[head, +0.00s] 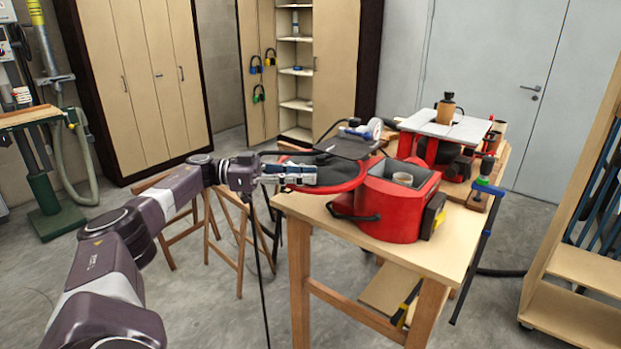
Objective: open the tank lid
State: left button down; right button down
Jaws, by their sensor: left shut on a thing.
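The red tank (388,210) stands on the near part of the wooden workbench, with its top open and a small pale cup-like item (401,179) showing inside. The tank lid (345,186), dark with a red rim, is swung off to the left of the tank opening and sticks out past the bench's left edge. My left gripper (308,175) is at the lid's left part and is shut on it. The fingers partly cover the lid, so the exact contact is hard to see. My right gripper is not in view.
The workbench (440,250) also carries a red machine with a grey top (445,130) behind the tank. A blue-and-black clamp (487,190) hangs at its right edge. Wooden trestles (240,230) stand left of the bench. A wooden rack (585,260) is at the right.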

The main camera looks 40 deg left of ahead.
pick_arm(q)
jog(key=shift+a, duration=0.2)
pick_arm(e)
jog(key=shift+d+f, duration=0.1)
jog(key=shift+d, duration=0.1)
pick_arm(q)
jog(key=c, duration=1.7)
grip_release()
jog(key=shift+d, duration=0.15)
jog(key=shift+c, duration=0.2)
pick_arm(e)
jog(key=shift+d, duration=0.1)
pick_arm(q)
jog(key=v, duration=0.7)
jog(key=shift+a, duration=0.2)
jog(key=shift+s, duration=0.1)
